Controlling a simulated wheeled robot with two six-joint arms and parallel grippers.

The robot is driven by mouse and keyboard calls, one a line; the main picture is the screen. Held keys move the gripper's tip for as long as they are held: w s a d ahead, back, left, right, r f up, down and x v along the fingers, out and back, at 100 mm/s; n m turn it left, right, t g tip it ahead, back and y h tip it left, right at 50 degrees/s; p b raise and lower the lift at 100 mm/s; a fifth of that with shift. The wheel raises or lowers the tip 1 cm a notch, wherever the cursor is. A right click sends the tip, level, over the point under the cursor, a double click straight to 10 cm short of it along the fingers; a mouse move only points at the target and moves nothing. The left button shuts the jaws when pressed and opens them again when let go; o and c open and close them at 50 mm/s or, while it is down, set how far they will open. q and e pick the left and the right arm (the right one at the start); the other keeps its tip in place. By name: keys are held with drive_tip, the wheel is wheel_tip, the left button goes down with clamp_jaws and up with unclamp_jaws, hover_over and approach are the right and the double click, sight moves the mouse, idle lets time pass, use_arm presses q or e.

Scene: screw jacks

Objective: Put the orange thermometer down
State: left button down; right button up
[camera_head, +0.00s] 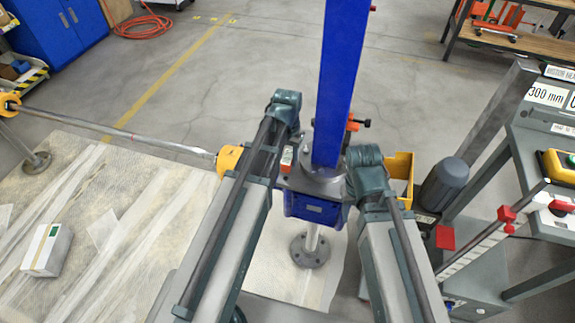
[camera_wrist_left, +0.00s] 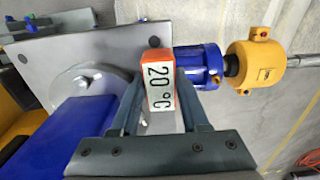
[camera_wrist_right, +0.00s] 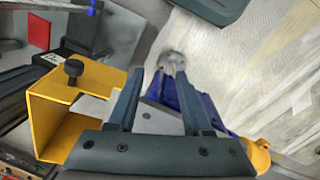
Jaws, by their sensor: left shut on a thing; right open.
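The orange thermometer (camera_wrist_left: 160,82), a small block with a white "20 °C" face, is between the fingertips of my left gripper (camera_wrist_left: 160,88). In the left wrist view it appears over the grey plate (camera_wrist_left: 100,55) of the screw jack, beside the blue column. I cannot tell whether it touches the plate. In the head view the thermometer (camera_head: 287,157) shows left of the blue column (camera_head: 335,80), and my left arm hides most of the fingers. My right gripper (camera_wrist_right: 160,92) is open and empty, next to a yellow bracket (camera_wrist_right: 60,105).
A blue coupling (camera_wrist_left: 197,66) and yellow housing (camera_wrist_left: 255,62) join a long shaft (camera_head: 120,133) running left. A small box (camera_head: 47,250) lies on the sheeted floor at left. A grey workbench (camera_head: 545,185) with red and yellow parts stands at right.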

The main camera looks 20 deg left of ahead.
sight(288, 158)
use_arm(q)
wheel_tip(288, 158, down, 2)
drive_tip(key=shift+f+b, duration=0.1)
drive_tip(key=shift+b, duration=0.45)
use_arm(e)
wheel_tip(288, 158, down, 2)
use_arm(q)
drive_tip(key=shift+c, duration=2)
unclamp_jaws()
use_arm(e)
drive_tip(key=shift+f, duration=0.15)
use_arm(q)
wheel_tip(288, 158, up, 12)
drive_tip(key=p, duration=1.2)
drive_tip(key=shift+r, duration=0.2)
drive_tip(key=s+d+m+y, duration=0.1)
drive_tip(key=s+d+m, duration=0.2)
drive_tip(key=s+d, duration=0.7)
drive_tip(key=s, duration=0.4)
drive_tip(key=shift+s+d, duration=0.15)
drive_tip(key=shift+d, duration=0.1)
use_arm(e)
wheel_tip(288, 158, up, 12)
